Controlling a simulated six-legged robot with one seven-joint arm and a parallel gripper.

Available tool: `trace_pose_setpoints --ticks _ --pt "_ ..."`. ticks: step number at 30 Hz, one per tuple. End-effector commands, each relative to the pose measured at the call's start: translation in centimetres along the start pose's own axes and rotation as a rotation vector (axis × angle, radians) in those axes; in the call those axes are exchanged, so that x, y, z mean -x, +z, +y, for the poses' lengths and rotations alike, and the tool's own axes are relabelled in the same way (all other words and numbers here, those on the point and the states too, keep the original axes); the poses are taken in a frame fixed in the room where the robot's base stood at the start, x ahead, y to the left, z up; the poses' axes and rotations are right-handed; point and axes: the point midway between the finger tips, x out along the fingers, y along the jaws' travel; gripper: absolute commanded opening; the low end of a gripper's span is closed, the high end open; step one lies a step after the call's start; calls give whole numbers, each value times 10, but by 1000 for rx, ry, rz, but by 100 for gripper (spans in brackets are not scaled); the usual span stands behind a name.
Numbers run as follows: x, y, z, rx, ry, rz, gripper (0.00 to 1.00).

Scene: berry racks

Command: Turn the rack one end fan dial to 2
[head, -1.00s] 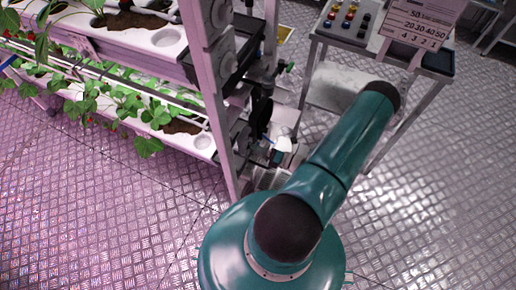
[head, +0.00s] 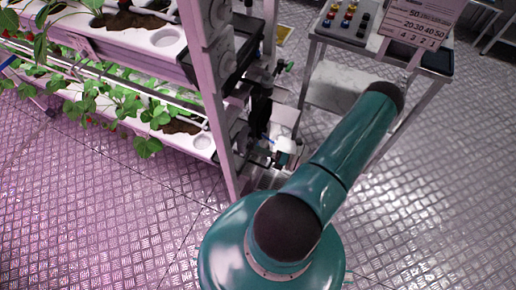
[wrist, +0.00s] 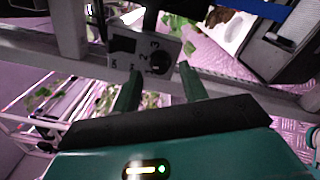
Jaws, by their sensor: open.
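In the wrist view a grey panel (wrist: 124,47) on the rack end carries a round black dial (wrist: 159,63), with the figures 1, 2 and 3 printed beside it. Which figure the dial points to is too small to tell. My gripper (wrist: 158,72) is open, its two green fingers apart on the left and right just below the dial. The fingertips reach about the level of the dial; whether they touch it cannot be told. In the head view the rack (head: 217,95) stands at the left, and the dial cannot be made out there.
Strawberry plants (head: 135,105) hang from the rack's troughs. A metal trolley (head: 330,38) at the back right bears small coloured knobs and a sign (head: 422,20). Black trays and pipes crowd the rack end. The plated floor (head: 440,200) at the right is clear.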

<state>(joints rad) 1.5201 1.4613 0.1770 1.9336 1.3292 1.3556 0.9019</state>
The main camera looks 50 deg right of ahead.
Motion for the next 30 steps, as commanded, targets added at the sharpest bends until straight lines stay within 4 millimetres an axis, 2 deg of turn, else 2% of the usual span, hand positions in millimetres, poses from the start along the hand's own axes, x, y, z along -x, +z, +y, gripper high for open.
trace_pose_setpoints --ticks 9,15,20,30 --pt "72 0 0 0 -3 -1 43" --pt "104 0 0 -1 -1 0 43" --pt "115 0 0 -1 1 1 43" --pt "116 0 0 -1 1 1 43"
